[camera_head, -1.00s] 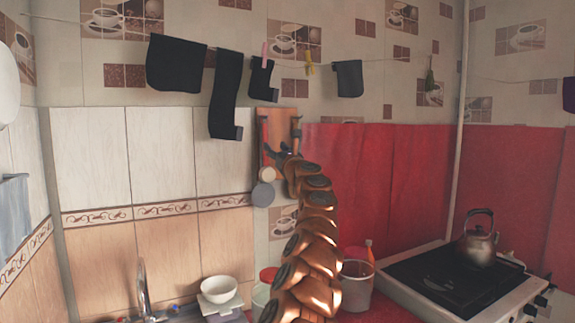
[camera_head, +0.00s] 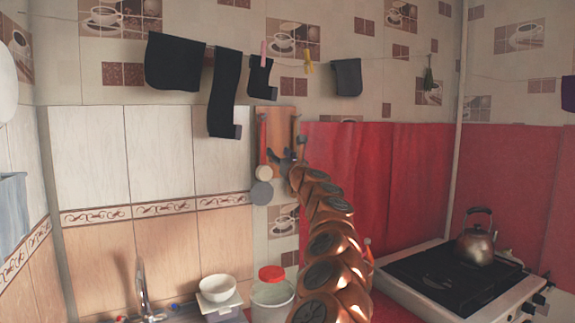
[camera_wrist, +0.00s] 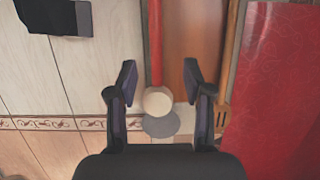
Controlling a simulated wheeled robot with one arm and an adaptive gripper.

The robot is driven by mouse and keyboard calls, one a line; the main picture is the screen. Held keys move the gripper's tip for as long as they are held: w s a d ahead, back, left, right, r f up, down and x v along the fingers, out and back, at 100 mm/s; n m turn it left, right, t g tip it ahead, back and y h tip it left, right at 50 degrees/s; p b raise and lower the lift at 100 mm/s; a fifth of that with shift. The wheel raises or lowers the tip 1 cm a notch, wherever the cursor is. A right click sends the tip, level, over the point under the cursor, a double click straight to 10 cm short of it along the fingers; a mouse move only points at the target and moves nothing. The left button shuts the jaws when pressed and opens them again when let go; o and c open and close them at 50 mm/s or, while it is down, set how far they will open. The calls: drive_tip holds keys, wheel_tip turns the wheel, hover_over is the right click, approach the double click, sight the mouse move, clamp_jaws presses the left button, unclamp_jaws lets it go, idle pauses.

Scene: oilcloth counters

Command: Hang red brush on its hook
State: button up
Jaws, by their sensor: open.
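The red brush has a long red handle and a round cream head (camera_head: 264,172). It hangs upright along the left side of a brown wooden board (camera_head: 275,129) on the back wall. In the wrist view its handle (camera_wrist: 155,45) runs down from the top edge to the cream head. A grey disc (camera_head: 262,193) shows just below the head. My gripper (camera_head: 284,158) is in front of the board, beside the brush. In the wrist view my gripper (camera_wrist: 160,76) is open, with the brush between its fingers in the picture; contact cannot be told. The brush's hook cannot be made out.
Dark cloths (camera_head: 174,62) hang on a line above. A red panel (camera_head: 365,170) covers the wall right of the board. Below are a white bowl (camera_head: 217,288), a red-lidded tub (camera_head: 272,274), and a stove with a kettle (camera_head: 477,241).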

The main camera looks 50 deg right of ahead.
drive_tip(key=v, duration=0.6)
drive_tip(key=shift+a, duration=0.15)
idle(0.8)
drive_tip(key=shift+s+f, duration=0.1)
drive_tip(key=shift+f, duration=0.05)
